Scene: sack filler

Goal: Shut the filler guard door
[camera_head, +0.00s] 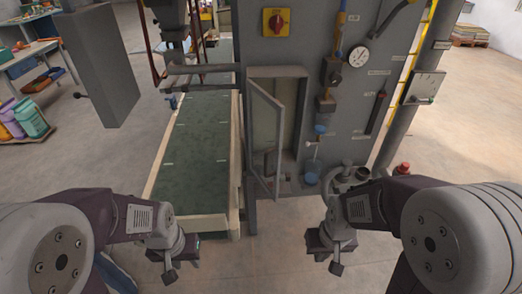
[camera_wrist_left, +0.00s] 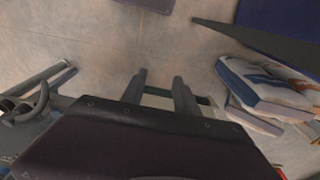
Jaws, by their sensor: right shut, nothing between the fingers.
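A grey framed door (camera_head: 279,150) on the front of the grey filler cabinet (camera_head: 310,50) stands partly open. Its left edge is at the opening's left side, and its free edge swings out towards me. The recess (camera_head: 293,115) behind it shows, with small items at its bottom that I cannot make out. My left gripper (camera_head: 178,262) is low, left of the door and apart from it. In the left wrist view its fingers (camera_wrist_left: 160,90) are spread with nothing between them. My right gripper (camera_head: 332,258) is shut and empty, low and right of the door, touching nothing I can see.
A green conveyor (camera_head: 195,140) runs back left of the cabinet. A grey panel (camera_head: 98,65) with a dark handle stands further left. Gauge, valves and pipes (camera_head: 358,57) sit on the cabinet's right. Bags (camera_wrist_left: 265,90) show in the left wrist view. Floor before the cabinet is clear.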

